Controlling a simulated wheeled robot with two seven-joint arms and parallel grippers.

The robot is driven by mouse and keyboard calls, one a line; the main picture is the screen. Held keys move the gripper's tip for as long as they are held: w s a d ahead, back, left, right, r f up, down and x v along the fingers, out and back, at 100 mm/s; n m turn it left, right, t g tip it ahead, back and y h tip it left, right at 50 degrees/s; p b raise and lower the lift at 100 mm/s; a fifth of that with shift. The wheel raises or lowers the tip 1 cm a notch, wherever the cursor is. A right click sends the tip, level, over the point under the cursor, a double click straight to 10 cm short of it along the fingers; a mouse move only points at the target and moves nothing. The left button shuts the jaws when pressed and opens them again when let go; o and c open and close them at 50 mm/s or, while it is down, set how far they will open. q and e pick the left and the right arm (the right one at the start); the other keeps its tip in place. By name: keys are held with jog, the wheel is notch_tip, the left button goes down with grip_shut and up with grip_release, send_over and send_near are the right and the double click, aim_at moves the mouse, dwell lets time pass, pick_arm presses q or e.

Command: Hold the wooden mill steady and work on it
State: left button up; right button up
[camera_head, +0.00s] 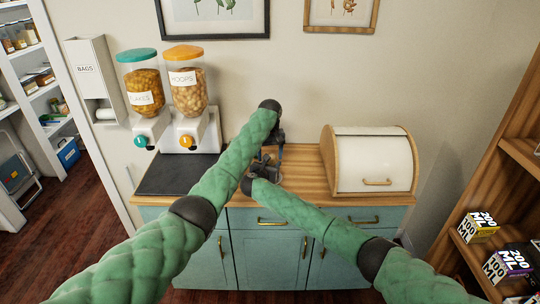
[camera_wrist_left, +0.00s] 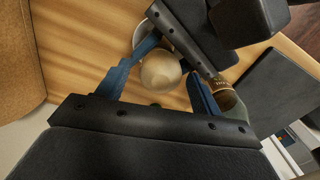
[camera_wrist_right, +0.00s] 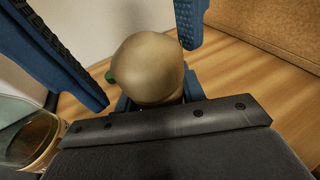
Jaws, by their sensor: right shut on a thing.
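The wooden mill shows as a pale round knob in the left wrist view (camera_wrist_left: 161,71) and the right wrist view (camera_wrist_right: 150,65). Its body is mostly hidden. My left gripper (camera_wrist_left: 162,78) has its blue fingers apart on both sides of the knob, with gaps showing. My right gripper (camera_wrist_right: 158,95) is shut on the mill from another side, its fingers partly hidden behind the knob. In the head view both grippers meet over the wooden counter (camera_head: 305,180), and my arms hide the mill.
A glass container with a gold band (camera_wrist_left: 228,98) stands close to the grippers. A white-fronted bread box (camera_head: 375,155) is at the right. Two cereal dispensers (camera_head: 140,85) (camera_head: 188,85) stand at the back left, behind a dark slab (camera_head: 170,175). Shelves (camera_head: 500,200) stand far right.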

aim_at(270, 154)
pick_arm(q)
jog(key=m, duration=1)
jog(key=shift+m, duration=0.3)
jog(key=shift+r, duration=0.25)
notch_tip(270, 154, up, 12)
jog(key=w+a+r+m+t+y, duration=0.15)
jog(key=w+m+t, duration=0.25)
jog(key=w+t, duration=0.55)
jog(key=w+d+r+m+t+h, duration=0.2)
jog(key=w+r+m+t, duration=0.3)
jog(key=w+r+m, duration=0.3)
jog(key=shift+w+d+r, duration=0.35)
jog(key=shift+w+r, duration=0.15)
jog(key=shift+w, duration=0.7)
